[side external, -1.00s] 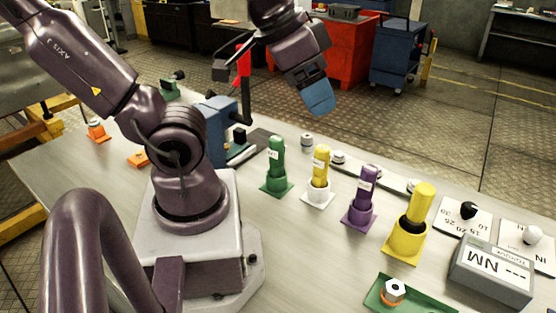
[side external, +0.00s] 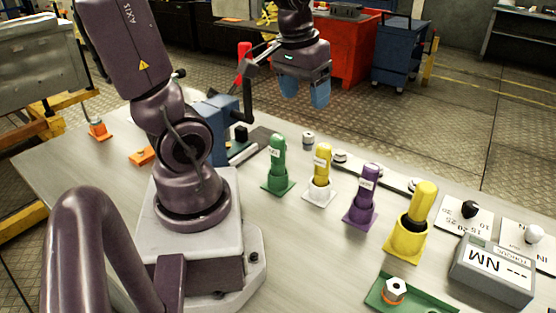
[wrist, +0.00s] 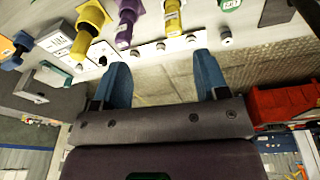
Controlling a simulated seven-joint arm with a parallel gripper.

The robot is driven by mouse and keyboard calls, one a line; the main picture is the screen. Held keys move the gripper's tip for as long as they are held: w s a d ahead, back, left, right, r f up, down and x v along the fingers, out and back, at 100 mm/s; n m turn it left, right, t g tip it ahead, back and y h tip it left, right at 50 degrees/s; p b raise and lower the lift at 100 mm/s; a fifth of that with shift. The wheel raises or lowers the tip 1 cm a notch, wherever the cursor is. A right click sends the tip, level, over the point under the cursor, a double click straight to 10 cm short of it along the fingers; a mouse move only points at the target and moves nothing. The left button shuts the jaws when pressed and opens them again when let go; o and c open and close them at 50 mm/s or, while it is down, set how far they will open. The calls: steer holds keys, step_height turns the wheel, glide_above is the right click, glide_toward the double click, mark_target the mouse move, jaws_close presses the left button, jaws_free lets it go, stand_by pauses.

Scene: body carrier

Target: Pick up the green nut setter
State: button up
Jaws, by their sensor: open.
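The green nut setter (side external: 277,151) stands upright in a green holder (side external: 277,186) on the bench, leftmost in the row of setters. It shows only in part at the top edge of the wrist view (wrist: 230,4). My gripper (side external: 305,100) has blue fingers, is open and empty, and hangs above and behind the row, to the right of the green setter. In the wrist view my gripper's two fingers (wrist: 163,75) are spread wide with floor and the bench edge between them.
A yellow setter (side external: 322,160) in a white holder, a purple setter (side external: 367,183) and a larger yellow setter (side external: 423,203) stand to the right. A blue vise-like fixture (side external: 217,125) stands to the left. A grey NM readout box (side external: 493,270) is at the right.

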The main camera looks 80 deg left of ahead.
mark_target(278, 136)
steer(key=s+a+f+n+g, duration=0.2)
steer(key=a+f+n, duration=0.4)
steer(key=a+n, duration=0.55)
steer(key=shift+m+h, duration=0.25)
steer(key=shift+h, duration=0.05)
step_height(278, 136, down, 7)
steer(key=shift+s, duration=0.15)
steer(key=shift+s+f, duration=0.2)
steer(key=shift+f, duration=1.15)
steer(key=shift+s+f, duration=0.2)
steer(key=shift+f, duration=1.15)
steer(key=shift+c, duration=0.2)
